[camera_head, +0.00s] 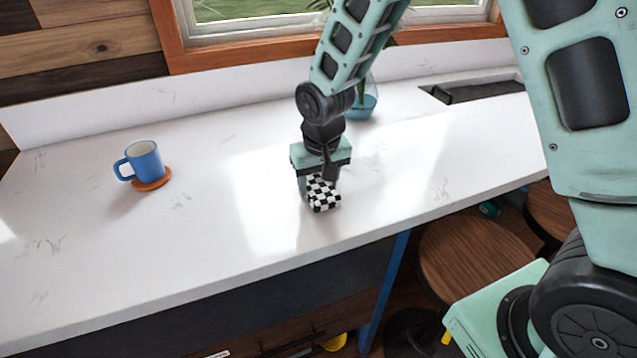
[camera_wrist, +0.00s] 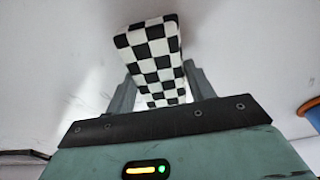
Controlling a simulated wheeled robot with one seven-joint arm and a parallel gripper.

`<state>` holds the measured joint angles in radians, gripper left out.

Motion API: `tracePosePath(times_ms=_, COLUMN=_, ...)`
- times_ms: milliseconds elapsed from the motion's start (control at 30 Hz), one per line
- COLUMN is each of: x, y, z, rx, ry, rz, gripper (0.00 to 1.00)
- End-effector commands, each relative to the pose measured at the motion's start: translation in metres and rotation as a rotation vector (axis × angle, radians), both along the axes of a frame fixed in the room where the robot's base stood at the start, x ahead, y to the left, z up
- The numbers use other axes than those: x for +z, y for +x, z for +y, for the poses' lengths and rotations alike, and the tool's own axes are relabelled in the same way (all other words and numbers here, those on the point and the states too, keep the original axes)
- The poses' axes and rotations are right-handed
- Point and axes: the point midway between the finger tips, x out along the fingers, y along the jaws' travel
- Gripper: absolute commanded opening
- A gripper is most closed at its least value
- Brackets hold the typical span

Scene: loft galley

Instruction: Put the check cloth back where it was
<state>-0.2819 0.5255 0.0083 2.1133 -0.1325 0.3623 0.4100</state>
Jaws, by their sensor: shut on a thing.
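The check cloth (camera_head: 322,194) is a small black-and-white checked block, in the middle of the white counter in the head view. My gripper (camera_head: 319,186) points down over it and is shut on it. In the wrist view the cloth (camera_wrist: 152,52) stands between the two grey fingers of my gripper (camera_wrist: 160,88), which press at its sides. Its lower end is hidden behind the gripper body. I cannot tell whether the cloth touches the counter or hangs just above it.
A blue mug (camera_head: 145,160) sits on an orange coaster (camera_head: 152,179) at the left of the counter (camera_head: 225,225). A blue pot with a plant (camera_head: 361,107) stands behind my arm. A sink (camera_head: 470,90) lies at the back right. Counter between mug and gripper is clear.

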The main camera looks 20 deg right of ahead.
Motion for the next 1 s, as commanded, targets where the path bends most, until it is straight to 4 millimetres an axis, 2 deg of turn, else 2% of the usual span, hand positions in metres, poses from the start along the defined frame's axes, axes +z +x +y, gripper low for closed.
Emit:
tracePosePath(times_ms=133, x=-0.013, y=-0.001, z=0.0, rx=0.001, ry=0.0, rz=0.002, gripper=0.25)
tracePosePath(times_ms=500, x=-0.018, y=0.0, z=0.0, rx=0.001, ry=0.0, rz=0.0, gripper=0.25)
tracePosePath(times_ms=533, x=-0.018, y=0.0, z=0.0, rx=0.001, ry=0.0, rz=0.0, gripper=0.56)
tracePosePath(times_ms=600, x=-0.017, y=0.0, z=0.0, rx=0.001, ry=0.0, rz=0.0, gripper=0.75)
tracePosePath(times_ms=867, x=-0.016, y=0.0, z=0.0, rx=0.001, ry=0.0, rz=0.0, gripper=0.75)
tracePosePath(times_ms=1000, x=-0.01, y=0.0, z=0.0, rx=0.0, ry=0.001, rz=-0.002, gripper=0.75)
